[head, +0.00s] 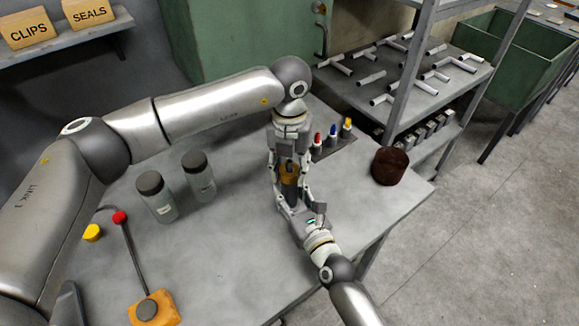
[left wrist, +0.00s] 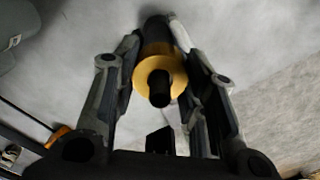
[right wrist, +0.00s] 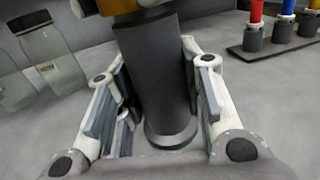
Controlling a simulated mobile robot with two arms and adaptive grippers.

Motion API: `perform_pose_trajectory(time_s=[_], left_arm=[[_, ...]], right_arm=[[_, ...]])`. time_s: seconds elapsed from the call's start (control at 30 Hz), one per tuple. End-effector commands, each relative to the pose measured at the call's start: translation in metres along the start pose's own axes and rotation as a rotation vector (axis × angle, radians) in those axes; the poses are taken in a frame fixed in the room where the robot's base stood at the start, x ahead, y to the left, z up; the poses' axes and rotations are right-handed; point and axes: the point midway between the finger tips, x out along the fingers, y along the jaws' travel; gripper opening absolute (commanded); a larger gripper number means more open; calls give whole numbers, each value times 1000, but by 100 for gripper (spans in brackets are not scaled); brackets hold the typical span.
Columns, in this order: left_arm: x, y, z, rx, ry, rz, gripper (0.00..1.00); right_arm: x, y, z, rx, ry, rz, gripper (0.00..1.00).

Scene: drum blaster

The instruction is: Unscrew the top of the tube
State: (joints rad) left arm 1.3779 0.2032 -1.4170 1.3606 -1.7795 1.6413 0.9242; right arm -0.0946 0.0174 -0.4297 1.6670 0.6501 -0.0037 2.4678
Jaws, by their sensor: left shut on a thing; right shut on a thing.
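The tube stands upright on the grey table. Its dark grey body (right wrist: 152,75) fills the middle of the right wrist view. Its top is an orange collar (left wrist: 146,70) with a black stub (left wrist: 159,90), seen end-on in the left wrist view; the collar also shows in the head view (head: 289,170). My left gripper (head: 288,163) reaches down from above, shut on the tube's top. My right gripper (head: 291,196) comes from the front, shut on the body below. The fingers partly hide the tube in the head view.
Two lidded jars (head: 157,197) (head: 199,177) stand left of the tube. A rack with red, blue and yellow-tipped pieces (head: 332,138) and a dark brown round container (head: 389,167) are to the right. An orange-based lever (head: 155,309) is at front left. Shelving (head: 405,85) stands behind.

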Motion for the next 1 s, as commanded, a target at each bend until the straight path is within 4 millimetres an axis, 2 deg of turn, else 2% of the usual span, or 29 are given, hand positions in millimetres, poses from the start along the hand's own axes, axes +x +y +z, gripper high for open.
perform_pose_trajectory(time_s=[0.4,0.6,0.73,1.0], left_arm=[[-1,0,1,-778,-1,0,11],[-1,0,1,-1112,-2,-1,11],[-1,1,1,-1238,-3,0,11],[-1,1,1,-1238,-4,0,11]], right_arm=[[0,0,-1,0,2,0,0],[0,0,-1,-1,2,0,0],[0,0,-1,0,2,0,0],[0,0,-1,0,2,0,0]])
